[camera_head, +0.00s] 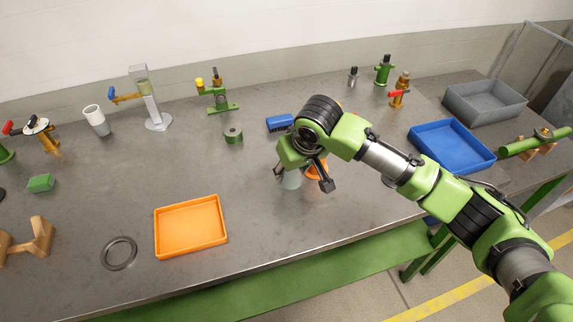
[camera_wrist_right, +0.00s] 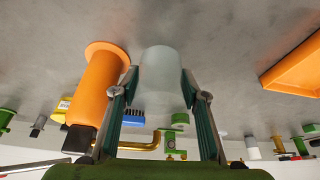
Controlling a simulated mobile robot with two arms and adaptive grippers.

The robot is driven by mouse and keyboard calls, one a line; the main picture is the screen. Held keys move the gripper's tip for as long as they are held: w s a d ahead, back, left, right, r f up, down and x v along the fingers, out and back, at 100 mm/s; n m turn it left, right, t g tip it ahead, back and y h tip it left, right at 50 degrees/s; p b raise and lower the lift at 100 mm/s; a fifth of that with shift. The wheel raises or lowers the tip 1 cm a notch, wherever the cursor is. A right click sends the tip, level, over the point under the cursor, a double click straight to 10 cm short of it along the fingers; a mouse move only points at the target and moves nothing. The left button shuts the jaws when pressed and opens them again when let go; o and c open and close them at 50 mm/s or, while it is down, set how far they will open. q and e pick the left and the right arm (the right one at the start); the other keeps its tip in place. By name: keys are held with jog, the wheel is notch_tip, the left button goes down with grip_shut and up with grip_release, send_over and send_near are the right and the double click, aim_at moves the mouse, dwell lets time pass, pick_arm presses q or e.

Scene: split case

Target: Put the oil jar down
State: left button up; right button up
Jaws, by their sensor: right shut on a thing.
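The oil jar (camera_head: 291,181) is a pale, greyish, translucent cylinder near the middle of the table, partly hidden by my right gripper (camera_head: 303,178). In the right wrist view the jar (camera_wrist_right: 163,68) stands between the two fingers of my right gripper (camera_wrist_right: 161,88), which is shut on it. The jar's far end is at or very near the grey table top; I cannot tell whether it touches. My left gripper is not in view.
An orange flanged cylinder (camera_wrist_right: 98,88) stands close beside the jar. A blue brush (camera_head: 280,122) and a green-sided roll (camera_head: 233,135) lie behind. An orange tray (camera_head: 191,248) is at front left, a blue bin (camera_head: 452,165) at right. Table between tray and jar is clear.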

jog(key=w, duration=0.1)
jog(key=w+a, duration=0.1)
jog(key=w, duration=0.1)
jog(key=shift+a+p, duration=0.15)
jog(key=shift+p, duration=0.15)
jog(key=shift+s+f, duration=0.1)
jog(key=shift+f, duration=0.55)
jog(key=shift+f, duration=0.15)
jog(key=o, duration=1.1)
jog(key=shift+c, duration=0.2)
jog(key=shift+s, duration=0.1)
